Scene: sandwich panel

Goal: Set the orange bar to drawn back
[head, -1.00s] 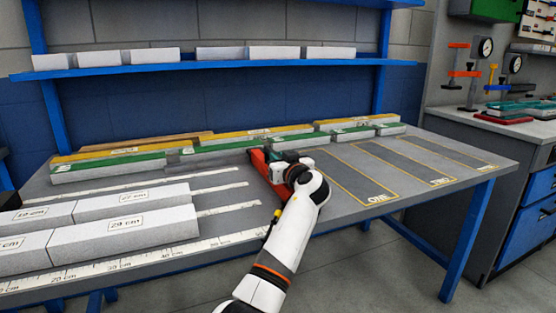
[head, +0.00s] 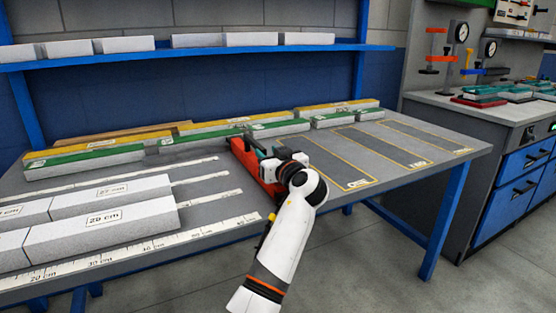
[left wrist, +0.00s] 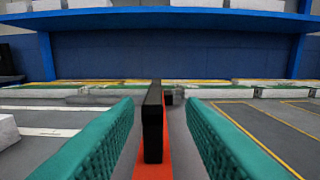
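The orange bar (head: 241,152) lies across the grey table, running from front to back, partly hidden behind my left gripper in the head view. It also shows in the left wrist view (left wrist: 152,171), with an upright black plate (left wrist: 153,125) over it. My left gripper (head: 263,154) is at the bar, its arm reaching in from the front. In the left wrist view its two teal fingers (left wrist: 160,128) are open, one on each side of the black plate, with a gap on both sides. My right gripper is not in view.
Green and yellow-topped blocks (head: 205,138) line the back of the table (head: 215,208). White blocks (head: 103,218) and a ruler strip (head: 130,250) lie at the left. Yellow-outlined marked lanes (head: 385,150) at the right are empty. A blue shelf (head: 200,58) stands behind.

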